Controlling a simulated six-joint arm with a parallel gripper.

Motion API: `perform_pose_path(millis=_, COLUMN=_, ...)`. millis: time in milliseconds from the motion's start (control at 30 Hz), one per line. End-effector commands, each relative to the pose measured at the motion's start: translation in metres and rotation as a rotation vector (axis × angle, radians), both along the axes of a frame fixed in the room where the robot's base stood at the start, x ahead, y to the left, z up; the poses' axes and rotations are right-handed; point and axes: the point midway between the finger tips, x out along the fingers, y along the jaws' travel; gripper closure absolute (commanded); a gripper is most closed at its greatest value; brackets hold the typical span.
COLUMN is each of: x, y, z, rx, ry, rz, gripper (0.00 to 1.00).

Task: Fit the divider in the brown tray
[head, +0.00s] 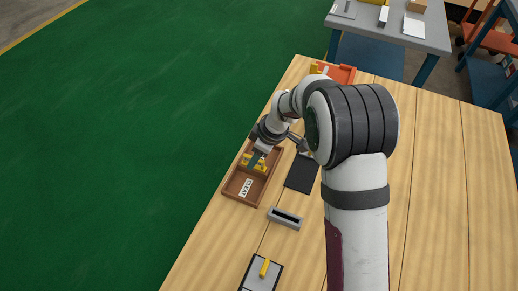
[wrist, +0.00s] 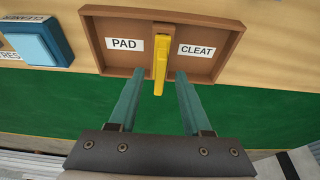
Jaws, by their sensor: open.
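The brown tray (head: 232,193) lies on the wooden table near its left edge. In the wrist view the tray (wrist: 95,35) shows a PAD label on the left and a CLEAT label on the right. The yellow-topped divider (wrist: 160,62) stands between the two labels, across the tray's middle. Its yellow part (head: 261,168) also shows in the head view. My gripper (wrist: 158,78) is open, with one teal finger on each side of the divider and gaps between. In the head view my gripper (head: 255,160) is over the tray. The divider's lower edge and seating are hidden.
A black panel (head: 301,173) lies right of the tray. A grey slotted block (head: 285,219) and a plate with a yellow handle (head: 263,270) are nearer. An orange tray (head: 342,74) is at the far end. The wrist view shows a blue block (wrist: 38,43) at left.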

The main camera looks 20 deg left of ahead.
Motion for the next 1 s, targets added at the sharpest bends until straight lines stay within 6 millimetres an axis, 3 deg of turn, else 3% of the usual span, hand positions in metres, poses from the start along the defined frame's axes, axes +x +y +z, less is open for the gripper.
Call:
perform_pose_path(millis=167, x=0.001, y=-0.012, z=0.040, rx=0.003, ry=-0.006, rz=-0.001, gripper=0.51)
perform_pose_path(millis=400, x=0.001, y=-0.035, z=0.111, rx=0.002, ry=-0.006, rz=-0.002, gripper=0.51)
perform_pose_path(millis=500, x=0.001, y=-0.042, z=0.131, rx=0.001, ry=-0.005, rz=-0.002, gripper=0.51)
perform_pose_path(millis=700, x=0.000, y=-0.047, z=0.146, rx=0.000, ry=-0.002, rz=-0.002, gripper=0.51)
perform_pose_path(millis=1000, x=0.000, y=-0.047, z=0.146, rx=0.000, ry=-0.001, rz=0.000, gripper=0.51)
